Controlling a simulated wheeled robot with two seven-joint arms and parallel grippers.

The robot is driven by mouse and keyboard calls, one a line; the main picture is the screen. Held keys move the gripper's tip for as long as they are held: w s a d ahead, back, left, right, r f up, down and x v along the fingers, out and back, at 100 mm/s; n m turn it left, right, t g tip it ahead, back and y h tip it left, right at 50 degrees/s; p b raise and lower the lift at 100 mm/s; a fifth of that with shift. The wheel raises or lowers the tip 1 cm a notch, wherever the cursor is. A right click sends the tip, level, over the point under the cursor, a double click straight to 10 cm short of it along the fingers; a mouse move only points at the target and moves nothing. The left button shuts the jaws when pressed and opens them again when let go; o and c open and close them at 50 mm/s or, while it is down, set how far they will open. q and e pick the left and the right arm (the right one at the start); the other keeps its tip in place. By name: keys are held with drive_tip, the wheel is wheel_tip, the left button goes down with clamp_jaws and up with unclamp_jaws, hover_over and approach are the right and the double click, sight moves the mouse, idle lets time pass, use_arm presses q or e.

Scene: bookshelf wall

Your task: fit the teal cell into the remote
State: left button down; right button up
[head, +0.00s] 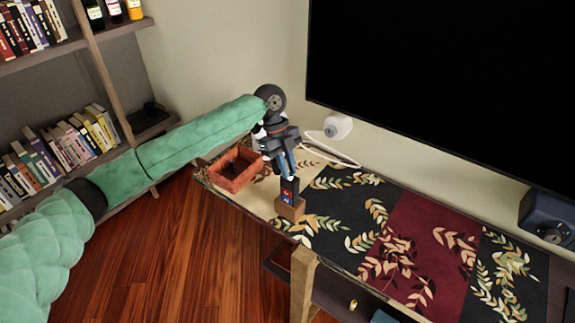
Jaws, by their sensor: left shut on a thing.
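My left gripper (287,174) comes down over the runner-covered top and points downward. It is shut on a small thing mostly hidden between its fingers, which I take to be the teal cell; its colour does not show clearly. Directly below the fingertips, a dark upright piece with red and blue marks, apparently the remote (288,191), stands in a small wooden block (290,209). The fingertips are at or just above its top end; I cannot tell whether they touch. My right gripper is not in view.
A reddish-brown basket (236,172) stands left of the gripper. A white rounded device (337,127) with a cable lies behind. A big dark screen (450,75) hangs on the wall. The patterned runner (420,250) is clear to the right. Bookshelves stand at left.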

use_arm(q)
drive_tip(key=c, duration=1.4)
unclamp_jaws()
